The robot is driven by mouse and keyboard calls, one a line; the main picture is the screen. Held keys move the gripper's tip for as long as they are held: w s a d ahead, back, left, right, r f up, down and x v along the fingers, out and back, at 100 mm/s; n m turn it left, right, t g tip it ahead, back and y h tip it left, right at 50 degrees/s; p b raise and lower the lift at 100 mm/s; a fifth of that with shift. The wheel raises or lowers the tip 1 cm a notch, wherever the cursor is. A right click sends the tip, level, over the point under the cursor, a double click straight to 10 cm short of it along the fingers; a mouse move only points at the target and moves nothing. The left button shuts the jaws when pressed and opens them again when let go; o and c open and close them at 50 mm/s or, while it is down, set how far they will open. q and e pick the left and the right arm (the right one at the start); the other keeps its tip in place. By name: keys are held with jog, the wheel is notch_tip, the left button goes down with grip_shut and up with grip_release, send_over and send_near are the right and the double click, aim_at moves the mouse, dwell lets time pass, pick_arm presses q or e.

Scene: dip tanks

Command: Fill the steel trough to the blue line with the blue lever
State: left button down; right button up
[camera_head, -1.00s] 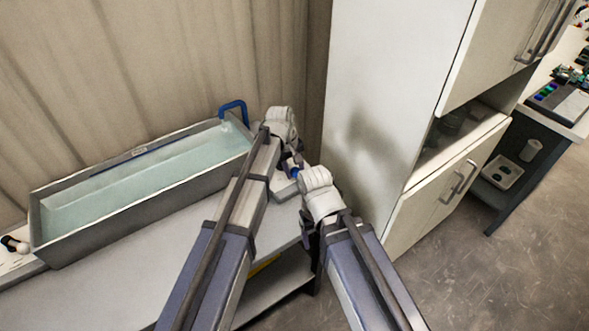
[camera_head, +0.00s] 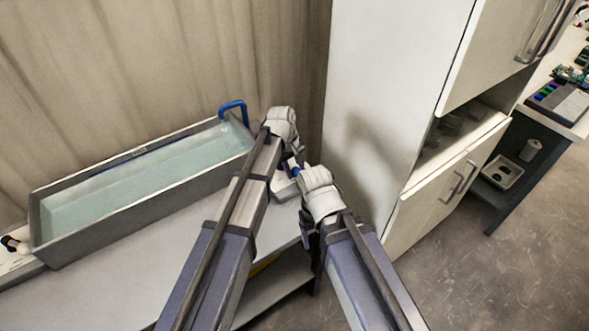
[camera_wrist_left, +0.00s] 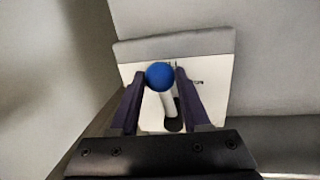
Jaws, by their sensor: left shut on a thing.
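The steel trough (camera_head: 130,221) stands on the bench in the head view, holding pale water (camera_head: 145,183). A small dark blue mark (camera_head: 140,151) shows high on its back wall; the water surface lies a little below it. The blue lever's round knob (camera_wrist_left: 159,76) sits between the fingers of my left gripper (camera_wrist_left: 160,80), which is shut on it. Its white stem (camera_wrist_left: 168,104) runs down to a dark slot in a white plate. In the head view a little of the blue knob (camera_head: 294,170) shows.
A blue bent spout (camera_head: 233,107) rises at the trough's right end. A white cabinet (camera_head: 372,110) stands close to the right of my arms. A curtain-like wall is behind the trough. The bench top (camera_head: 130,270) in front is clear.

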pick_arm(q)
jog(key=w+d+n, duration=0.1)
jog(key=n, duration=0.1)
jog(key=w+n, duration=0.1)
jog(key=n, duration=0.1)
jog(key=shift+d+t, duration=0.3)
jog(key=shift+d, duration=0.05)
jog(key=shift+w+d+n+y, duration=0.2)
jog(key=shift+w+n, duration=0.2)
jog(key=shift+n, duration=0.25)
jog(key=shift+w+d+n+y, duration=0.1)
jog(key=shift+w+n+y, duration=0.2)
jog(key=shift+n, duration=0.35)
jog(key=shift+w, duration=0.15)
jog(key=shift+c, duration=1.9)
grip_release()
notch_tip(320, 180, up, 8)
jog(key=s+p, duration=0.1)
jog(key=p, duration=0.6)
jog(key=shift+s+a+f+p, duration=0.15)
jog(key=shift+s+a+p, duration=0.1)
jog(key=shift+a+p, duration=0.1)
